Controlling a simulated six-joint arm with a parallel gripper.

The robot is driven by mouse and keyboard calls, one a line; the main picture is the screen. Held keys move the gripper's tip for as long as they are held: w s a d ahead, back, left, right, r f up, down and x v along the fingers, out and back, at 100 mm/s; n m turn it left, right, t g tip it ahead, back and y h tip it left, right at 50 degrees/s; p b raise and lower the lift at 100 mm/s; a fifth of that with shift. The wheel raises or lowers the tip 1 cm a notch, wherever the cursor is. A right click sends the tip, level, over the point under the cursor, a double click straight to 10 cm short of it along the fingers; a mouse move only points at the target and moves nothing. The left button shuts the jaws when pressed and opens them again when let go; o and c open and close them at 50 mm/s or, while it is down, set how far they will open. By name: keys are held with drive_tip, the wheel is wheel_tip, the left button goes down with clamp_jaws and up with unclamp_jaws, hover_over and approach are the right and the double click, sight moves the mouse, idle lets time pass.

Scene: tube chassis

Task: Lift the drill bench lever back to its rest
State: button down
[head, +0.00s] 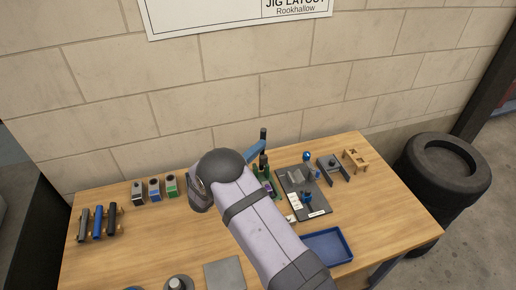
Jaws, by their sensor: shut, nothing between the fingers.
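A blue lever arm (256,150) with an upright black grip (263,135) stands near the back edge of the table, just right of my arm's rounded dark joint. It rises from a dark green and black fixture (262,170), which appears to be the drill bench. My arm covers much of this fixture, so the lever's pivot and its rest cannot be made out. My gripper is hidden behind my arm. Whether it touches the lever cannot be seen.
A dark jig plate (318,207) with blue knobs lies right of my arm. A blue tray (327,246), a wooden stand (355,159) and a grey plate (224,274) are nearby.

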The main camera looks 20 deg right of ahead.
drive_tip(key=w+r+b, duration=0.1)
drive_tip(key=w+b, duration=0.2)
drive_tip(key=w, duration=0.3)
drive_tip(key=shift+b, duration=0.35)
drive_tip(key=shift+r, duration=0.1)
drive_tip(key=shift+s+a+r, duration=0.1)
drive_tip(key=shift+r, duration=0.05)
drive_tip(key=s+a+r+b, duration=0.1)
drive_tip(key=s+a, duration=0.8)
drive_tip(key=shift+r, duration=0.35)
drive_tip(key=shift+s, duration=0.1)
